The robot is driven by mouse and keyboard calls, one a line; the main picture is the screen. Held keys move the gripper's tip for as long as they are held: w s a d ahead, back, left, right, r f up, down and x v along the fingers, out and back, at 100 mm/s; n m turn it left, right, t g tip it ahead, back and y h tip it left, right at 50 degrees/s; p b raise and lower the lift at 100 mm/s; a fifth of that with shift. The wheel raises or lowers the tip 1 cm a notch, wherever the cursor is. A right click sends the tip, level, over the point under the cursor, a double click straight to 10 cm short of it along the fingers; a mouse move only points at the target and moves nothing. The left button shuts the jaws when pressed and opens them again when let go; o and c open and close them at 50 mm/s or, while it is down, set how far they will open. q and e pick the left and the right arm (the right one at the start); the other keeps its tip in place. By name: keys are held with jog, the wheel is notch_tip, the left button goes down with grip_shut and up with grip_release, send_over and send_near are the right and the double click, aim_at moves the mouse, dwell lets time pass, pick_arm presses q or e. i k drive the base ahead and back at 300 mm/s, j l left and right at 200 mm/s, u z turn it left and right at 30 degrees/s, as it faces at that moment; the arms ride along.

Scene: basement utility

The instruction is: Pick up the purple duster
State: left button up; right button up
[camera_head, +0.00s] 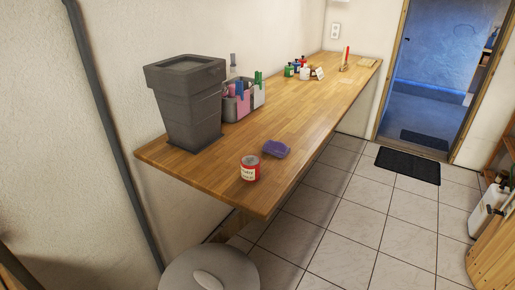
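A small purple block-like object (276,149), which looks like the purple duster, lies flat near the front edge of the long wooden counter (310,108). It is just right of and behind a red and white can (250,168), apart from it. Its whole top is visible and nothing covers it. Neither of my grippers shows in the head view.
A tall dark grey bin (188,103) stands on the counter's left part, beside a grey caddy (237,103) with pink and green items. Small bottles (304,72) and a red-handled brush (345,60) stand farther back.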

aim_at(278, 149)
jog(key=i+l+u, duration=0.25)
jog(key=l+u, duration=0.3)
jog(key=l, duration=0.15)
jog(key=i+l+u, duration=0.25)
jog(key=l, duration=0.15)
jog(key=k, duration=0.1)
